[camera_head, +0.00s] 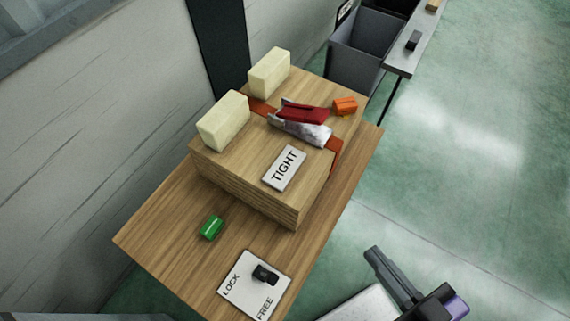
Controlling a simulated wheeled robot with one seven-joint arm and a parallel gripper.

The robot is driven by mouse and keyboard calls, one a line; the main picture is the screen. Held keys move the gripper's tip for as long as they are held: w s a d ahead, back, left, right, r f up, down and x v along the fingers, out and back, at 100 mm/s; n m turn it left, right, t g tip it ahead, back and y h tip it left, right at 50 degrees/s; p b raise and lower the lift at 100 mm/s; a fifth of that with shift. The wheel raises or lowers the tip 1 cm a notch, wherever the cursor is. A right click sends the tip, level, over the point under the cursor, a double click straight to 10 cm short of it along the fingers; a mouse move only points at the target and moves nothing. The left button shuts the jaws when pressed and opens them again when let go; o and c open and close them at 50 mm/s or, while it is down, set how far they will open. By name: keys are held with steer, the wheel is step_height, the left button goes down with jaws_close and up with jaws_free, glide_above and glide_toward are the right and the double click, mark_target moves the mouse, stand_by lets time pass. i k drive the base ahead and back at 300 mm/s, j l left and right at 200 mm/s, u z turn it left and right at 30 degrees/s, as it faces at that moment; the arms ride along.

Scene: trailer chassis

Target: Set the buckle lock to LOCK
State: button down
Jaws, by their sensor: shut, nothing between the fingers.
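The buckle lock is a white plate (242,265) on the wooden table's near end, marked LOCK at its left and FREE at its bottom. A small black knob (265,274) sits on the plate. Which word it points to is too small to tell. My gripper (373,252) is at the lower right, dark and narrow, with its fingers shut and empty. In the picture it is to the right of the plate, apart from the knob and beyond the table's edge.
A wooden block (238,168) stands on the table (160,226), carrying a red-handled metal buckle (302,128) on an orange strap, a TIGHT plate (285,169) and two cream blocks. A green piece (212,228) and an orange piece (345,106) lie nearby. Green floor is clear at right.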

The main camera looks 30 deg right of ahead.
mark_target(272, 278)
steer(key=k+j, duration=0.8)
